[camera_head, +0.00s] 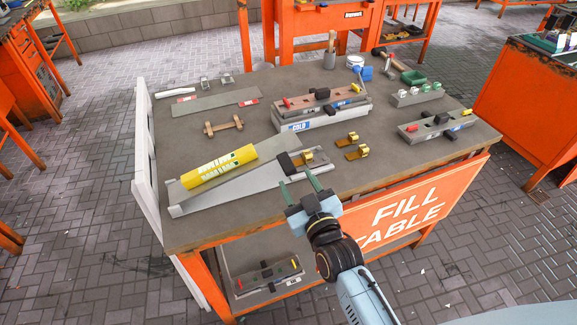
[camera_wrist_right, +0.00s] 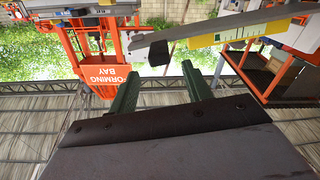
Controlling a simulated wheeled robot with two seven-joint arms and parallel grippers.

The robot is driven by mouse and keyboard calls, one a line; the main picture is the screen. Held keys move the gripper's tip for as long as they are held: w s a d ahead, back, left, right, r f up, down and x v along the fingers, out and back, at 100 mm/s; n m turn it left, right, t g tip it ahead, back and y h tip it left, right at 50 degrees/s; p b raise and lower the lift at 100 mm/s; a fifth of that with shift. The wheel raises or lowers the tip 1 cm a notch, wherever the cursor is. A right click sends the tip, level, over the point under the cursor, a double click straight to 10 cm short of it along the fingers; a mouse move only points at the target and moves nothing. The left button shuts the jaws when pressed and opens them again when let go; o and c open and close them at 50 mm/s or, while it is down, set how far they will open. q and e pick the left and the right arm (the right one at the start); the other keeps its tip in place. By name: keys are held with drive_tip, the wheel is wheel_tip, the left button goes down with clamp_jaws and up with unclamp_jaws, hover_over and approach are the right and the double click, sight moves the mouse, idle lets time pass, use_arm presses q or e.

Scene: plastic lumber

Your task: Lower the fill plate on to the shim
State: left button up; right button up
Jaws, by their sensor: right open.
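My right gripper (camera_head: 299,183) is open and empty at the near edge of the table, its two green fingers pointing at a black knob (camera_head: 286,163). The knob sits at the right end of a long grey tapered plate (camera_head: 230,190), probably the fill plate, which looks tilted. In the wrist view the knob (camera_wrist_right: 158,53) shows beyond and between the open fingertips (camera_wrist_right: 161,76), apart from them. A yellow marked piece (camera_head: 220,167) lies along the plate's left part. I cannot tell which piece is the shim. My left gripper is not in view.
Brass clips (camera_head: 352,147) lie right of the knob. A grey mould marked COLD (camera_head: 322,112) stands behind, and a smaller fixture (camera_head: 436,126) is at the right. A wooden piece (camera_head: 223,125) lies behind the yellow piece. A white rail (camera_head: 146,135) edges the table's left side.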

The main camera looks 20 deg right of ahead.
sight(291, 171)
drive_tip(key=w, duration=0.6)
drive_tip(key=shift+w+a, duration=0.1)
drive_tip(key=shift+a, duration=0.15)
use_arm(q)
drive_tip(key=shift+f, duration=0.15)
